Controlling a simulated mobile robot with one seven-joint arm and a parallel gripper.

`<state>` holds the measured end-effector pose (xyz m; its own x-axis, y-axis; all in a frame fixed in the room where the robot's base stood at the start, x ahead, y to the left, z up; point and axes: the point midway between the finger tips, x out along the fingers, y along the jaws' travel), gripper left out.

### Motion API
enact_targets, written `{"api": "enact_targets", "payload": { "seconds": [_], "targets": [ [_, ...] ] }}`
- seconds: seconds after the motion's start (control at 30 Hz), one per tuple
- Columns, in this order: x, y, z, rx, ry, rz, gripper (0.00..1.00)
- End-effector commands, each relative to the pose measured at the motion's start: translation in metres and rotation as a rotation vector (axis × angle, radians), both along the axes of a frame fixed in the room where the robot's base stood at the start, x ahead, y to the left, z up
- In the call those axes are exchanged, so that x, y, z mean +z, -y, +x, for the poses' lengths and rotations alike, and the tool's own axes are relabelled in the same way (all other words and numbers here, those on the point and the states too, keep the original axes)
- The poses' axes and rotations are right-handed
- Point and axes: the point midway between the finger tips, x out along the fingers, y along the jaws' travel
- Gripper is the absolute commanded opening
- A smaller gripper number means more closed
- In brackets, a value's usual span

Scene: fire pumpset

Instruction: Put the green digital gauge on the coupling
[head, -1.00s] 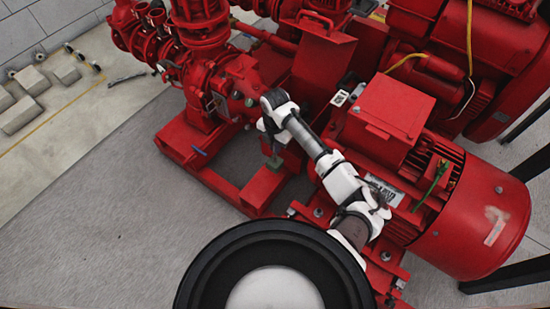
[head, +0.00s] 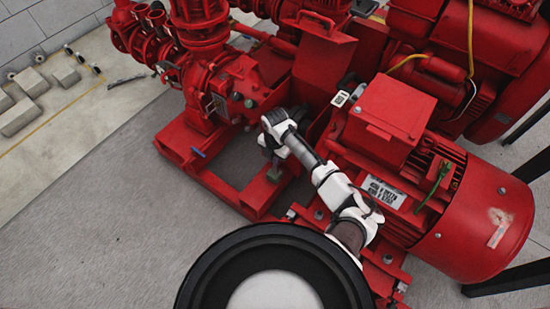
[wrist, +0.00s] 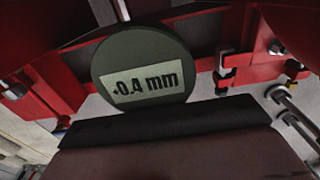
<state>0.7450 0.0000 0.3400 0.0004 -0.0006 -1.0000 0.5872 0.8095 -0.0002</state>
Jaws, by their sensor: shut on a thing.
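The green digital gauge (wrist: 145,62) is a round dark green disc in the wrist view, its pale display reading about 0.4 mm. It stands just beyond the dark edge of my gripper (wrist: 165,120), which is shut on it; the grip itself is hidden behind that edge. In the head view my gripper (head: 268,144) hangs at the end of the white arm, over the gap between the pump and the motor. The gauge cannot be made out there. I cannot pick out the coupling with certainty in either view.
The red pump (head: 235,90) stands left of my gripper and the red motor (head: 475,220) stands right. A red guard (head: 322,60) rises behind. The red base frame (head: 225,185) lies below. Grey floor (head: 90,215) at the left front is clear.

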Motion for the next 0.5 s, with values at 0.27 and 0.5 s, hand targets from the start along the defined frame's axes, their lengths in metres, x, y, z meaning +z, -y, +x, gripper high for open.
{"api": "enact_targets", "payload": {
  "seconds": [0.27, 0.5],
  "targets": [
    [-0.0013, -0.0002, -0.0001, 0.0, 0.0, 0.0, 0.33],
    [0.0008, 0.0, 0.0, 0.0, 0.0, 0.0, 0.33]
  ]
}}
